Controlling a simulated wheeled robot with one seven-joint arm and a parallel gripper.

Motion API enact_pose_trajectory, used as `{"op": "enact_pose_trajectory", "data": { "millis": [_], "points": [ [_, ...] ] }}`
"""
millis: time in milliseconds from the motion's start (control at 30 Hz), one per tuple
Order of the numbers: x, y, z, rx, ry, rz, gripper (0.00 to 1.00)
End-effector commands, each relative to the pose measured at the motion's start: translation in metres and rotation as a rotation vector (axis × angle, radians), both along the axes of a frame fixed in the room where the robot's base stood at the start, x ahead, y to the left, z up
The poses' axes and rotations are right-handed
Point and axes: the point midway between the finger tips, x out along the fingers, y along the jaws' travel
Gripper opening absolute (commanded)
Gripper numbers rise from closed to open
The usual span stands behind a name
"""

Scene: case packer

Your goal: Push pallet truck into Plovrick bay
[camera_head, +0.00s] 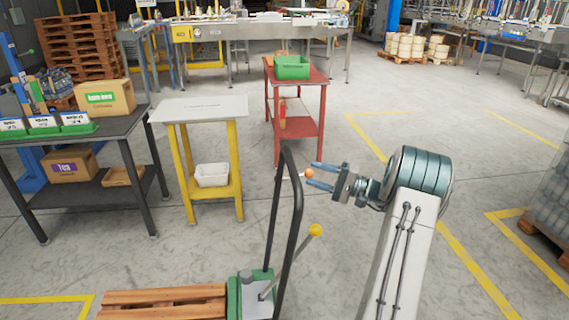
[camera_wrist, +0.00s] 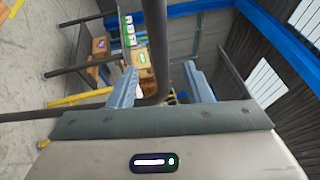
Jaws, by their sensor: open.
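The pallet truck (camera_head: 237,296) stands at the bottom of the head view, with a green body and a black upright loop handle (camera_head: 297,215). A yellow-knobbed lever (camera_head: 315,231) and an orange knob (camera_head: 308,173) show by the handle. My gripper (camera_head: 314,175) is open, its blue fingers pointing left at the handle's upper part. In the wrist view a dark bar (camera_wrist: 155,50) of the handle shows between the open fingers (camera_wrist: 160,88); I cannot tell whether they touch it. Yellow floor lines mark bays, but no Plovrick name is readable.
A wooden pallet (camera_head: 165,300) lies in front of the truck body. A yellow-legged table (camera_head: 200,110), a dark table (camera_head: 75,130) and a red cart (camera_head: 300,80) stand beyond. Yellow lines (camera_head: 470,265) and a loaded pallet (camera_head: 545,240) are at right. Open floor lies right of the red cart.

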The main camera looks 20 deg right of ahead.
Motion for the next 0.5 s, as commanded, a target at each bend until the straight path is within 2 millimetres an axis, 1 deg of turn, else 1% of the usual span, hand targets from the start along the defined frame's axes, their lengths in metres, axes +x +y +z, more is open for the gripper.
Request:
{"op": "enact_pose_trajectory", "data": {
  "millis": [33,200,400,500],
  "points": [
    [0.008,0.011,0.003,0.001,0.001,0.005,0.45],
    [0.030,0.039,0.010,0.000,0.000,0.003,0.45],
    [0.050,0.063,0.016,0.000,0.000,0.000,0.45],
    [0.057,0.071,0.017,0.000,0.000,-0.001,0.45]
  ]
}}
